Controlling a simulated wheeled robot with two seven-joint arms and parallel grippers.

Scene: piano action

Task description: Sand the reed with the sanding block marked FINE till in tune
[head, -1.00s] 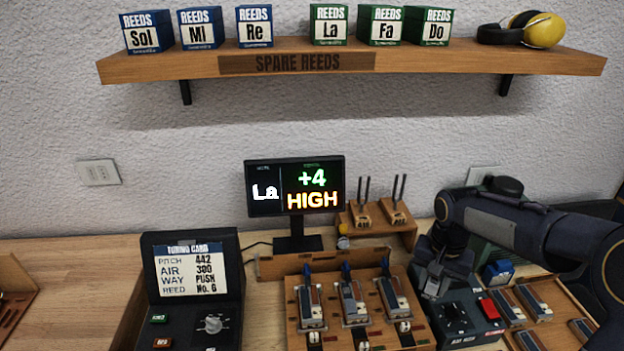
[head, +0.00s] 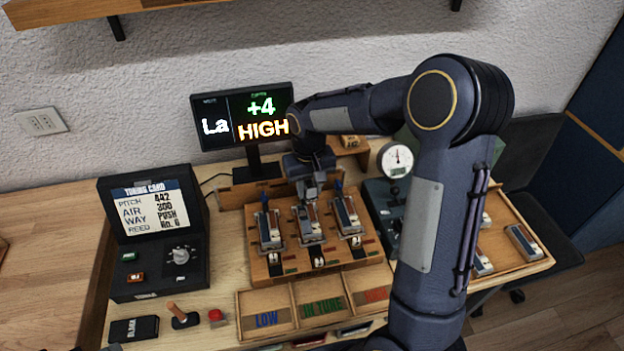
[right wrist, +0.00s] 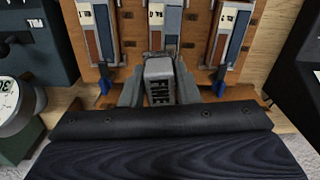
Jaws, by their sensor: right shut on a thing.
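My right gripper (head: 308,182) is over the back end of the middle reed in the wooden reed rack (head: 284,262). In the right wrist view it is shut on a grey sanding block marked FINE (right wrist: 160,86). The block is at the rear of the middle reed (right wrist: 168,20); I cannot tell whether they touch. The middle reed (head: 308,224) lies between a left reed (head: 268,230) and a right reed (head: 346,215). The tuner screen (head: 243,115) reads La, +4, HIGH. My left gripper is not in view.
The tuning card console (head: 150,205) stands at the left. A sorting tray with LOW and IN TUNE bins (head: 312,300) is in front of the rack. A round gauge (head: 396,160) and a tray of parts (head: 530,262) are to the right. The bare bench (head: 45,250) lies at far left.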

